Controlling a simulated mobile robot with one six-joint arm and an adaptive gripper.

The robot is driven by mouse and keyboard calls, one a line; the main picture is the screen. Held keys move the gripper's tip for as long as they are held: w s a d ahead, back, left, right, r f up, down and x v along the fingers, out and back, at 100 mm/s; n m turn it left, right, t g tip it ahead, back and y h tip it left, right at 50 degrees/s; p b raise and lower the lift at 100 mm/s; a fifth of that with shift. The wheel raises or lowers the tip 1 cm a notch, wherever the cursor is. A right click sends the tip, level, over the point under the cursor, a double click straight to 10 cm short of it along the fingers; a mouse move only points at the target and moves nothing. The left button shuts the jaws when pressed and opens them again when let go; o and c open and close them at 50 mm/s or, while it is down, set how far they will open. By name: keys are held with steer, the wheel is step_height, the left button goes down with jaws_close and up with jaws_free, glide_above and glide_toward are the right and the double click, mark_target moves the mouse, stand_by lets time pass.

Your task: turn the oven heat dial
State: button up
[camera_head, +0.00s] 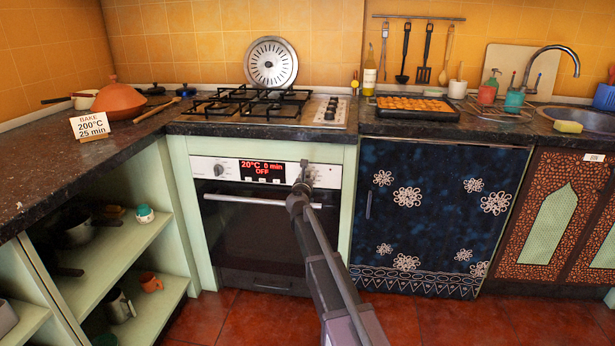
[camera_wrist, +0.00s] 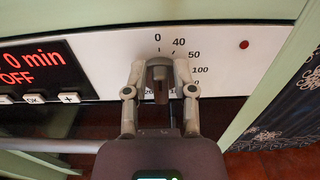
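The oven (camera_head: 262,240) has a white control panel, and its red display (camera_head: 262,170) reads 20°C, 0 min, OFF. The heat dial (camera_wrist: 159,72) is a grey knob below a printed scale showing 0, 40, 50 and 100. My gripper (camera_wrist: 160,76) has one finger on each side of the dial. Whether the fingers press on it cannot be told. In the head view my gripper (camera_head: 303,178) is at the panel's right end and hides the dial. The dial's pointer cannot be made out. A second knob (camera_head: 218,169) is on the panel's left.
A sign (camera_head: 90,126) on the left counter reads BAKE 200°C 25 min. The oven door handle (camera_head: 250,201) runs below the panel. The hob (camera_head: 262,106) is above it. A tray of food (camera_head: 416,106) stands on the right counter. Floor in front is clear.

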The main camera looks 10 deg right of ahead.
steer(key=shift+d, duration=0.1)
jaws_close()
